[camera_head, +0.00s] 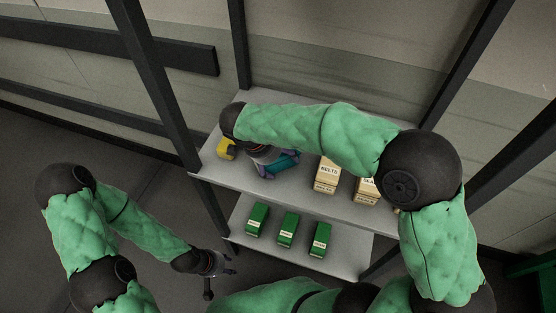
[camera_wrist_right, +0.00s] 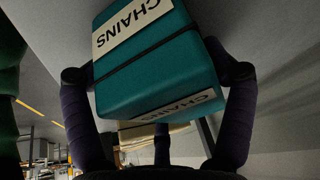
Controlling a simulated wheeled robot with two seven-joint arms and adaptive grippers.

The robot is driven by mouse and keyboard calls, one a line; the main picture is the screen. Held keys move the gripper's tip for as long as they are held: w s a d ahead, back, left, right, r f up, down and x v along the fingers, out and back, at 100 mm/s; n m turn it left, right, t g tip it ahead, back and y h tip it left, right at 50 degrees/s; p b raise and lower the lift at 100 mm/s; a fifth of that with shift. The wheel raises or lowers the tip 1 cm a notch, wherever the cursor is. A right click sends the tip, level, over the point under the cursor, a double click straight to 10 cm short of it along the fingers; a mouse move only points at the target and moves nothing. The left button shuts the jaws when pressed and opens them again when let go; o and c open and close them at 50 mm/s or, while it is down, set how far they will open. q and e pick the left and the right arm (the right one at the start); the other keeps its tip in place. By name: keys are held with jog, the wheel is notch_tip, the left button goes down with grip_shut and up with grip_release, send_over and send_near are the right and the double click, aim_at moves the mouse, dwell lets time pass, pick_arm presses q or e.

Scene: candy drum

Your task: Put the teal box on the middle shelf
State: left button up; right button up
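The teal box (camera_head: 285,163), labelled CHAINS, is at the upper visible shelf (camera_head: 232,182), between a yellow box and the cream boxes. In the right wrist view the teal box (camera_wrist_right: 160,65) fills the space between the fingers of my right gripper (camera_wrist_right: 160,85), which look closed against its sides. In the head view my right gripper (camera_head: 268,156) is partly hidden by its own arm. I cannot tell whether the box touches the shelf. My left gripper (camera_head: 219,279) is low, left of the lower shelf (camera_head: 335,262), with its fingers apart and empty.
The yellow box (camera_head: 226,149) stands at the shelf's left end. A cream BELTS box (camera_head: 326,175) and another cream box (camera_head: 367,190) stand to the right. Several green boxes (camera_head: 288,229) stand on the lower shelf. Dark posts (camera_head: 157,85) frame the rack.

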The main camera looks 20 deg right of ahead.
jog(key=shift+o, duration=0.9)
jog(key=shift+f, duration=0.6)
jog(key=shift+r, duration=0.15)
jog(key=shift+w+r+p, duration=0.1)
jog(key=shift+r+p, duration=0.5)
jog(key=shift+p, duration=0.05)
jog(key=p+v, duration=0.4)
jog(key=v, duration=0.6)
jog(key=shift+a+r, duration=0.15)
jog(key=shift+r, duration=0.2)
jog(key=shift+a+r+p, duration=0.3)
jog(key=shift+r, duration=0.35)
